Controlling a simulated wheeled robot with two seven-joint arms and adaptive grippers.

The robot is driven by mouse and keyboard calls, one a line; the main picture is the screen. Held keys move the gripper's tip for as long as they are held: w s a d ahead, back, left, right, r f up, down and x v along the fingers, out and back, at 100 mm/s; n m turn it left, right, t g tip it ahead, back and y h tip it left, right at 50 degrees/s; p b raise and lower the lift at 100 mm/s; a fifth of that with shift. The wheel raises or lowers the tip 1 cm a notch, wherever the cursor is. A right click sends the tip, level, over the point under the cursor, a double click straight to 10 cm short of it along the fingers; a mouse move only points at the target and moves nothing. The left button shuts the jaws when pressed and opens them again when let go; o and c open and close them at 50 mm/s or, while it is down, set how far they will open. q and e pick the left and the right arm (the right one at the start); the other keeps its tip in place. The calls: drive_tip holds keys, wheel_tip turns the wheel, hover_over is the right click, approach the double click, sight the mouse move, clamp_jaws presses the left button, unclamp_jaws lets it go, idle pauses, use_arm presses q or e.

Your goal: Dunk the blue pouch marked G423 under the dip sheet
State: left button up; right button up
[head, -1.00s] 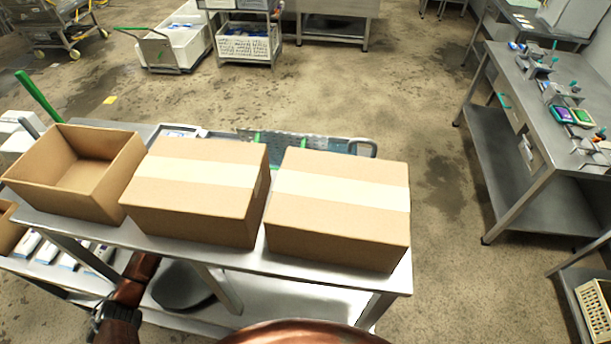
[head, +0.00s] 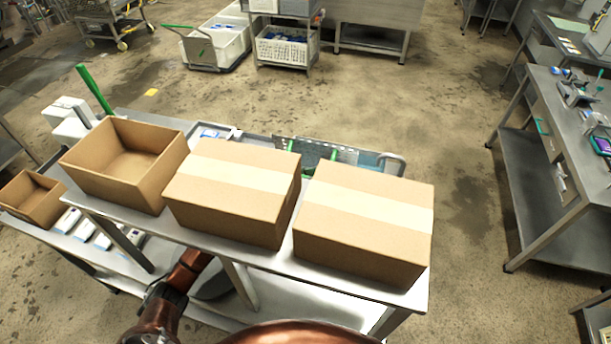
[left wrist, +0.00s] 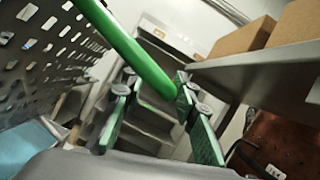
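A grey perforated sheet, seemingly the dip sheet (head: 350,154), shows behind the boxes in the head view. A similar perforated sheet stands at the left of the left wrist view (left wrist: 45,50), with pale blue below it. In the left wrist view my left gripper (left wrist: 156,78) has its green fingers apart. A thick green bar (left wrist: 130,45) comes in from the top and ends between or in front of them; I cannot tell whether it touches. In the head view this gripper is hidden. My right gripper is not in view. I cannot make out any pouch marked G423.
Two taped cartons (head: 235,190) (head: 365,220) and an open carton (head: 125,165) stand on a steel table (head: 255,262) in front of me. A smaller open box (head: 32,198) is at far left. Open floor (head: 465,180) lies right of the table, before another bench (head: 560,110).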

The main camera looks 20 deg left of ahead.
use_arm(q)
drive_tip(key=shift+c, duration=0.3)
clamp_jaws()
idle(0.5)
